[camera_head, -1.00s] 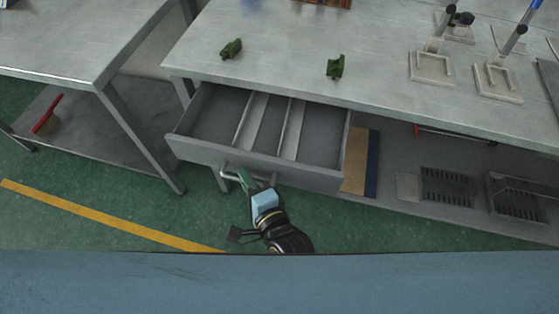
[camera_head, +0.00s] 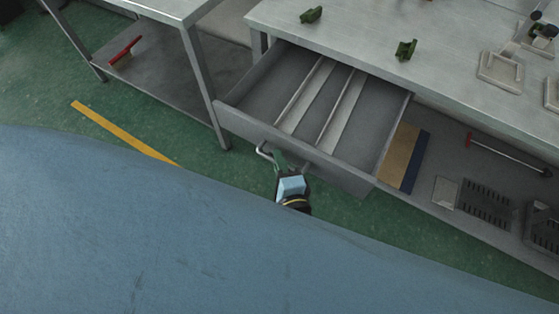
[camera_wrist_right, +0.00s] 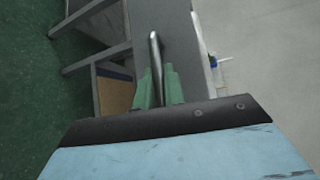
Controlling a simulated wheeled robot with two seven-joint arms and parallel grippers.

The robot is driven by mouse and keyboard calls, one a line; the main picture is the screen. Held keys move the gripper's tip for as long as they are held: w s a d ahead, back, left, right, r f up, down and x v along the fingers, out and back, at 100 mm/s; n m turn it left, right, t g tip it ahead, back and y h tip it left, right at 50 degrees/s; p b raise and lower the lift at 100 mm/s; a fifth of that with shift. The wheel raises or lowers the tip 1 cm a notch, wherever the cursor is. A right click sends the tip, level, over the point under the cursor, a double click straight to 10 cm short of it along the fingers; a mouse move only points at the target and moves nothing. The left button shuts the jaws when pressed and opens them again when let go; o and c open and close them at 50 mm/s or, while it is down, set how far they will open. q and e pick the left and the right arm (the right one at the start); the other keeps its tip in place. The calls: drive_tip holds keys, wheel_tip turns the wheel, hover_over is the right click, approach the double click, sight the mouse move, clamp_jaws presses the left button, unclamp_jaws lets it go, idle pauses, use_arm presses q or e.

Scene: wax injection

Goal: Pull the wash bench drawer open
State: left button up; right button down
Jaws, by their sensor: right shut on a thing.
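The wash bench drawer (camera_head: 228,118) is pulled out from under the bench top and stands open. It is grey, with long dividers, and its compartments look empty. Its bar handle (camera_head: 264,152) is on the front face. My right gripper (camera_head: 280,163) is at the handle, below the drawer front. In the right wrist view the green fingers (camera_wrist_right: 160,88) are shut on the metal handle (camera_wrist_right: 154,50). My left gripper is not in view.
The wash bench top (camera_head: 370,35) carries two small green parts (camera_head: 405,49) and pale plates. A second metal table (camera_head: 185,8) stands at left, with a red-handled brush (camera_head: 125,51) on its lower shelf. Green floor with a yellow line (camera_head: 120,131) is clear in front.

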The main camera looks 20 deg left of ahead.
drive_tip(key=c, duration=1.5)
unclamp_jaws()
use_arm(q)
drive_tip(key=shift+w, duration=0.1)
